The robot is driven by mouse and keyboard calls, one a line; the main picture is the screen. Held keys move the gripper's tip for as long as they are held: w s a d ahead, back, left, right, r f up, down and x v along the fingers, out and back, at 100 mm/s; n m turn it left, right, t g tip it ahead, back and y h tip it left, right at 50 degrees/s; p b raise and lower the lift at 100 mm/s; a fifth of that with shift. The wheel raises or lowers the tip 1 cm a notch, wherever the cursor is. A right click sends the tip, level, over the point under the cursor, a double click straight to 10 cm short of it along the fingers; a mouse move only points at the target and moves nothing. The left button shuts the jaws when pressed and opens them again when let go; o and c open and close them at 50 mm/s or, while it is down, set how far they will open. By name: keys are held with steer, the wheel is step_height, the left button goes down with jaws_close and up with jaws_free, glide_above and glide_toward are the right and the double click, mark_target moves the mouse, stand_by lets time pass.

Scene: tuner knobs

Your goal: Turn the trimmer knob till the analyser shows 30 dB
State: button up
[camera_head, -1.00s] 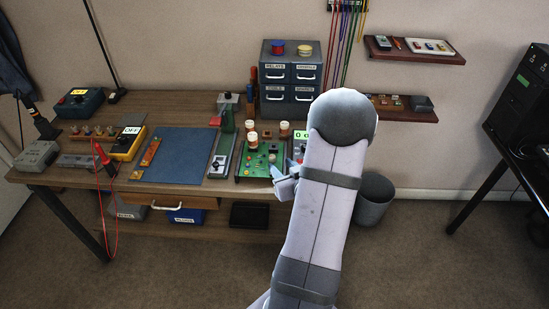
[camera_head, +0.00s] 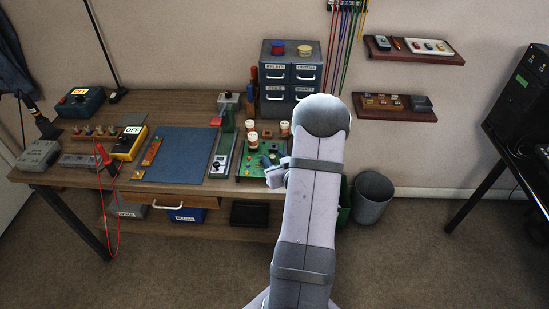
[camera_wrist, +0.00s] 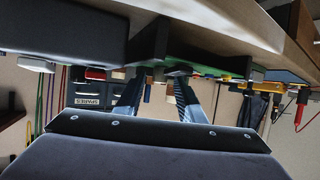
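The green circuit board (camera_head: 246,168) lies on the bench, with several white-topped round parts (camera_head: 252,140) standing on it. My gripper (camera_head: 268,165) is at the board's right front part, and my arm covers the area to its right. In the wrist view the fingers (camera_wrist: 157,76) are apart, with a visible gap between them. A small dark rounded part (camera_wrist: 179,70) shows by the right fingertip; I cannot tell whether it is the trimmer knob or whether it is touched. The analyser's reading is hidden behind my arm.
A blue mat (camera_head: 181,155) lies left of the board. Blue drawers (camera_head: 290,75) stand at the back. In the wrist view a dark box (camera_wrist: 60,35) is close on the left.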

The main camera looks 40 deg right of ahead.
jaws_close()
